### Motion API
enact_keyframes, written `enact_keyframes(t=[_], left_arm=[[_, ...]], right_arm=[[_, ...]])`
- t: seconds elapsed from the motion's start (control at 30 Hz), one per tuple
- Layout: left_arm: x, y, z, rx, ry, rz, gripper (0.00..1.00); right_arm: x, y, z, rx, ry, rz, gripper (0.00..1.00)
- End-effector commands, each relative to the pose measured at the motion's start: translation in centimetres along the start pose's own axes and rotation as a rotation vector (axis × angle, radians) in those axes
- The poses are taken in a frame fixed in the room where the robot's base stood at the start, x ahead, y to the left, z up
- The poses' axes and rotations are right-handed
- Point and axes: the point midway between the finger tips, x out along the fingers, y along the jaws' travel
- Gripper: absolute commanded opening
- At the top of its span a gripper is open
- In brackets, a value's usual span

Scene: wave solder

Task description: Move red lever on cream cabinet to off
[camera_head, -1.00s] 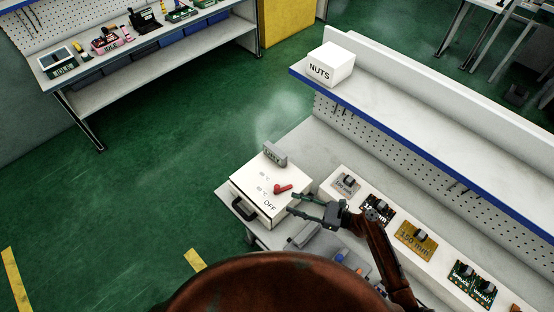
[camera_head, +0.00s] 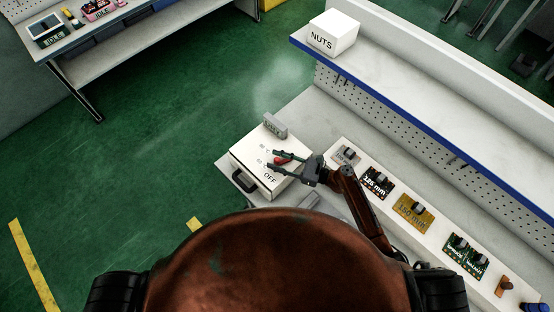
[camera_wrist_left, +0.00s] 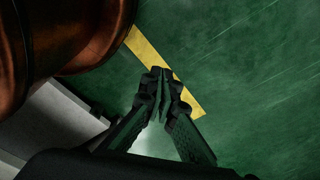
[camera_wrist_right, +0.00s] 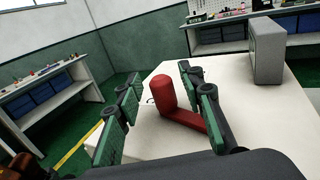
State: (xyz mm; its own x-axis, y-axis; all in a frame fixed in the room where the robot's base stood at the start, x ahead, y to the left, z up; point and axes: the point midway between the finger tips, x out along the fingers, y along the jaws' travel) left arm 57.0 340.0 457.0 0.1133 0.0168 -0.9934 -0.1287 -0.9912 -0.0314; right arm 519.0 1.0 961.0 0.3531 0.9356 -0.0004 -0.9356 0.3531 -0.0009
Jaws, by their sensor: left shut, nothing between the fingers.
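The cream cabinet (camera_head: 247,158) stands at the left end of the workbench with a black handle on its front. Its red lever (camera_head: 284,158) is on the top, above the printed word OFF and beside temperature marks. In the right wrist view the lever (camera_wrist_right: 166,94) has a thick upright knob and a lower arm running to the right. My right gripper (camera_head: 273,159) is open, with one finger on each side of the lever. A gap shows between the left finger and the knob; contact on the right is unclear. My left gripper (camera_wrist_left: 161,78) is shut and empty above the green floor.
A grey block (camera_head: 275,125) stands at the cabinet's back edge. A white tray with several circuit boards (camera_head: 414,211) lies to the right of my right gripper. A shelf with a NUTS box (camera_head: 334,34) overhangs behind.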

Motion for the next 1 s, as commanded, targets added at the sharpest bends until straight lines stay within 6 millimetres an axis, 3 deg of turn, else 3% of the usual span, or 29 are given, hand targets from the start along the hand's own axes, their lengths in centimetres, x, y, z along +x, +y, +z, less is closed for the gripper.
enact_keyframes(t=[0.13,0.63,1.0], left_arm=[[0.0,0.0,-0.1,0.0,0.001,0.0,0.0],[0.0,0.1,1.5,-0.003,-0.019,0.001,0.0],[0.0,0.1,1.1,-0.002,-0.015,0.001,0.0]], right_arm=[[0.0,0.0,0.0,-0.001,0.0,0.0,0.36],[0.0,0.0,0.0,-0.001,0.0,0.0,0.01],[-0.1,0.0,0.0,0.0,0.001,0.0,0.0]])
